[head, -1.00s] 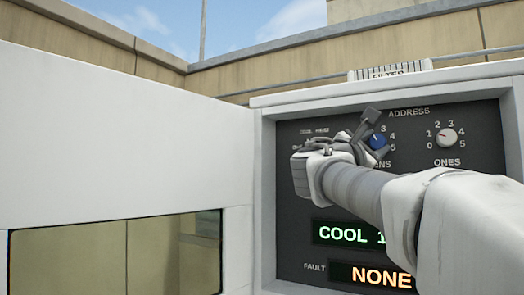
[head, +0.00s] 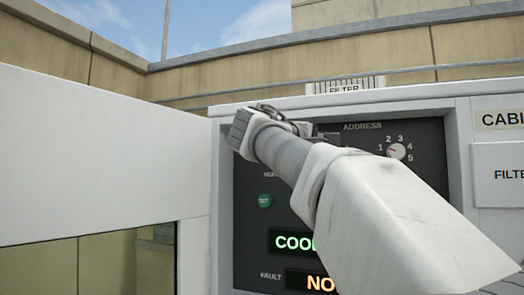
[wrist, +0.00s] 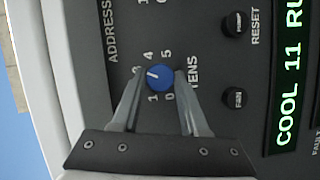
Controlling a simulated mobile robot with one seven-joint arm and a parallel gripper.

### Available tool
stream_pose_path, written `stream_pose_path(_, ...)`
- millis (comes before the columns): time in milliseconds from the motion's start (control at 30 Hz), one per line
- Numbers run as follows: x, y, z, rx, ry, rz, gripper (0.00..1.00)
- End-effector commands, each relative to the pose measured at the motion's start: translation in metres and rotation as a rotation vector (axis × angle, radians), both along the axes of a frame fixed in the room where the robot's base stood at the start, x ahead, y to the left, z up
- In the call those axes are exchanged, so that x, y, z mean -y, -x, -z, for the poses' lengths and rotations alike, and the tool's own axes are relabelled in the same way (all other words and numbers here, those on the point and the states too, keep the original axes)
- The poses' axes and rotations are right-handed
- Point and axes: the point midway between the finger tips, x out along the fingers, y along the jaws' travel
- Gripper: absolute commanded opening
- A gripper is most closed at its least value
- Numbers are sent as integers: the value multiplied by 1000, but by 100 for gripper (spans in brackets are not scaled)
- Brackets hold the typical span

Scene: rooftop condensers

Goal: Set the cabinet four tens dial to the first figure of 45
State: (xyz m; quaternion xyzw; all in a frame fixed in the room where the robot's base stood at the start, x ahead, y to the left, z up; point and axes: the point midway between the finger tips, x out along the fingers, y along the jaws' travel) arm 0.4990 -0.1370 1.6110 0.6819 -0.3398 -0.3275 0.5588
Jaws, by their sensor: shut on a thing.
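The blue tens dial (wrist: 159,77) shows in the wrist view, between the two fingers of my gripper (wrist: 158,73). The fingers are closed on it from both sides. Its white pointer mark faces left in that view, roughly toward the 3; the exact setting is hard to read. The figures 4, 5, 1 and 0 show around the dial, with the label TENS (wrist: 193,73) beside it. In the head view my arm hides the tens dial and the fingertips.
The white ones dial (head: 396,151) is to the right on the dark panel, its pointer near 1. FAN (wrist: 238,98) and RESET (wrist: 236,24) knobs are close by. A green display (head: 290,242) is partly behind my arm. A white panel (head: 100,150) stands at left.

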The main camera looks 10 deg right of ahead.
Motion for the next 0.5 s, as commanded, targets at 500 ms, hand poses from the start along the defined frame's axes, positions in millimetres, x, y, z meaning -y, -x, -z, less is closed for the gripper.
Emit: stream_pose_path(500, 2, 1, -5, 263, -386, 1, 0)
